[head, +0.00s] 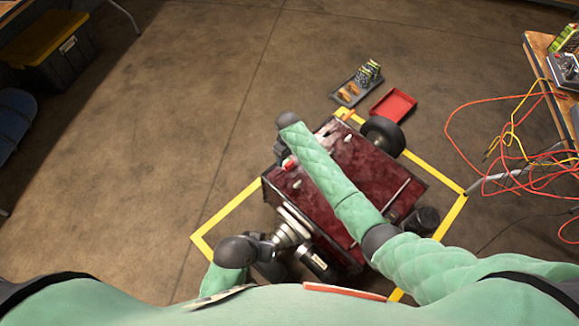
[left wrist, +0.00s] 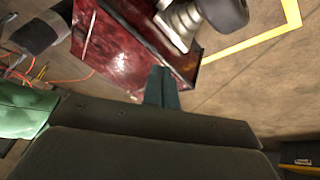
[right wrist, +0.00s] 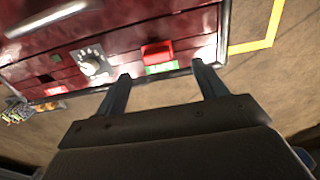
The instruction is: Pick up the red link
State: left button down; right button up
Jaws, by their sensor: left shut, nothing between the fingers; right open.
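The red link (right wrist: 157,52) looks like a small red block on the side of the dark red machine, above a green patch. In the right wrist view it lies ahead of my right gripper (right wrist: 161,70), between the lines of the two spread fingers and apart from them. My right gripper is open and empty. In the head view, a small red piece (head: 289,163) beside the right gripper (head: 280,152) appears to be the link; the arm partly covers this area. My left gripper (left wrist: 160,88) is shut and empty near the machine's near side; it also shows in the head view (head: 318,262).
The dark red machine (head: 372,170) has wheels and stands inside a yellow floor outline (head: 226,207). A round knob (right wrist: 93,63) sits left of the link. A red tray (head: 393,104) and a grey tray (head: 345,93) lie beyond. Cables (head: 500,130) hang at right.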

aim_at(290, 163)
jog(key=shift+f, duration=0.8)
jog(key=f, duration=0.3)
jog(key=shift+d+f, duration=0.15)
jog(key=shift+d, duration=0.1)
jog(key=shift+f, duration=0.55)
pick_arm(q)
jog(key=shift+s+a+r, duration=0.1)
jog(key=shift+r, duration=0.3)
pick_arm(e)
jog(key=c, duration=1.1)
